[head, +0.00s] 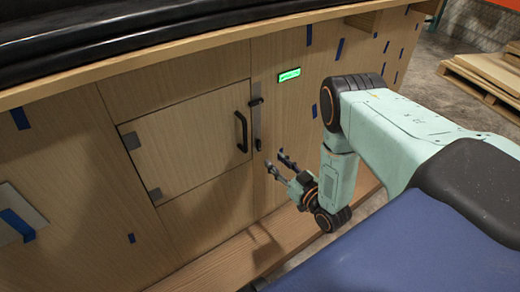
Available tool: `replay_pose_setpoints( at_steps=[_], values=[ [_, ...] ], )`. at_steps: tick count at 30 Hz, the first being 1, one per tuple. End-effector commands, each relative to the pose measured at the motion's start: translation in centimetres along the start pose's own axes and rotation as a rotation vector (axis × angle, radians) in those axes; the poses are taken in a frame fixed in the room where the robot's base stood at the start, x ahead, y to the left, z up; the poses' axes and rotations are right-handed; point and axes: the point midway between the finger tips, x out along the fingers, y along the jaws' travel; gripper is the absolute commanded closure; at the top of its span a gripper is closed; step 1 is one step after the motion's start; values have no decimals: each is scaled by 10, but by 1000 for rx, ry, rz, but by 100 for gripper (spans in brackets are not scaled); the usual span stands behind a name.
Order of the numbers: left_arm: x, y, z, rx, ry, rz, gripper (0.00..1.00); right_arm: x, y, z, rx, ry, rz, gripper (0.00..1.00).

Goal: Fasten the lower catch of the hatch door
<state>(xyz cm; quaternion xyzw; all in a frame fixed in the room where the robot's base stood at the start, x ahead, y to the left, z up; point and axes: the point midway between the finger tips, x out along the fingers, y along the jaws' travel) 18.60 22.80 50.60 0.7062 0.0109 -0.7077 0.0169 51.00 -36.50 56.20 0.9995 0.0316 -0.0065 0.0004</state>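The wooden hatch door (190,140) sits flush in the console front panel, with a black handle (241,132) near its right edge. A grey metal strip (257,124) runs down the frame beside the handle, with a dark upper catch (256,101) at its top. The lower catch (258,144) appears at the strip's bottom end; it is too small to tell its position. My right gripper (274,159) is open and empty, its two fingers apart, just right of and below the lower catch. Contact with the panel cannot be told. My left gripper is out of view.
A green-lit display (289,75) is on the panel above my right gripper. A wooden ledge (235,258) runs along the panel's bottom. A black-edged top overhangs above. Blue tape pieces dot the panel. Pallets (485,75) lie at the far right.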

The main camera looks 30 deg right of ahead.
Motion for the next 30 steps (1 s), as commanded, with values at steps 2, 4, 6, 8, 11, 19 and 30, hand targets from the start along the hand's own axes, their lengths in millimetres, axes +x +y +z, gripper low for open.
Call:
replay_pose_setpoints(
  at_steps=[2,4,6,8,11,19,30],
  values=[
    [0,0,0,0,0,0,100,2,2,-3,-1,12,1,65],
    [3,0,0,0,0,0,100,7,2,-3,-2,16,1,65],
    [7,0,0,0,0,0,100,15,2,-2,-3,16,1,65],
    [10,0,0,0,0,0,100,25,2,-2,-2,17,0,65],
    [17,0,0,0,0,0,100,41,2,-2,-2,16,0,65],
    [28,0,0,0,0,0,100,73,1,-2,-1,12,1,65],
    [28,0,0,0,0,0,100,79,-1,-4,0,12,2,66]
  ],
)
